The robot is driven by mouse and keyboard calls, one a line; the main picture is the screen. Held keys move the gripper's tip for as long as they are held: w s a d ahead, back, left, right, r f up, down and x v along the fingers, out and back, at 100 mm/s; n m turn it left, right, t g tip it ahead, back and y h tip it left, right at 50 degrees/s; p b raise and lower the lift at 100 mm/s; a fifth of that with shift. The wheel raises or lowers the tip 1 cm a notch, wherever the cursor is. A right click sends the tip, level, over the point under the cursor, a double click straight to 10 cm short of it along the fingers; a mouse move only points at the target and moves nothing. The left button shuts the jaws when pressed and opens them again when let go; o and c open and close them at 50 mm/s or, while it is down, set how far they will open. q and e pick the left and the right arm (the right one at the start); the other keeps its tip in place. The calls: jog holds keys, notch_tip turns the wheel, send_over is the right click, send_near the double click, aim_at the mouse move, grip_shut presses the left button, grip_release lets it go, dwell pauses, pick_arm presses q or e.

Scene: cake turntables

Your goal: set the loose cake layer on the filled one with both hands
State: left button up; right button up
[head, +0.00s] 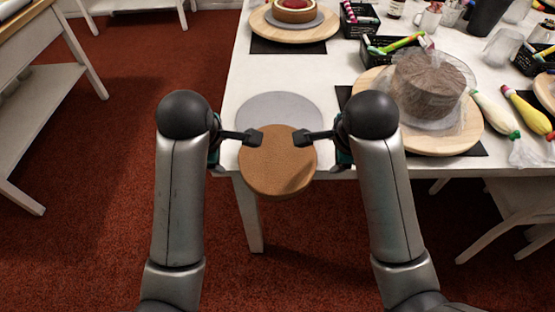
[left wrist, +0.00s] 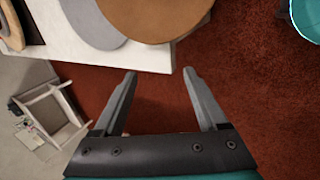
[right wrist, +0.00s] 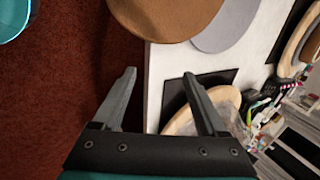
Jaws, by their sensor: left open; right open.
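The loose cake layer (head: 277,165) is a plain brown disc at the table's front edge, partly overhanging it. It covers part of a grey round board (head: 275,100). The filled layer (head: 295,4), with a red top, sits on a far wooden turntable, cut by the top of the head view. My left gripper (head: 257,137) and right gripper (head: 300,138) point inward at the loose layer's left and right sides. Both are open and empty. The layer lies beyond the fingertips in the left wrist view (left wrist: 155,15) and right wrist view (right wrist: 165,12); contact cannot be told.
A wrapped brown cake (head: 428,85) stands on a wooden turntable (head: 462,140) to the right, close to my right arm. Piping bags (head: 495,115), black baskets (head: 392,50) and jars crowd the table's right side. Bare white table (head: 255,75) lies behind the grey board.

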aim_at(239, 161)
pick_arm(q)
jog(key=x, duration=1.1)
jog(key=shift+f, duration=0.1)
pick_arm(e)
jog(key=x, duration=1.1)
jog(key=shift+f, duration=0.15)
pick_arm(q)
jog(key=shift+d, duration=0.75)
pick_arm(e)
jog(key=shift+a, duration=0.75)
pick_arm(q)
jog(key=shift+d, duration=0.35)
pick_arm(e)
jog(key=shift+a, duration=0.35)
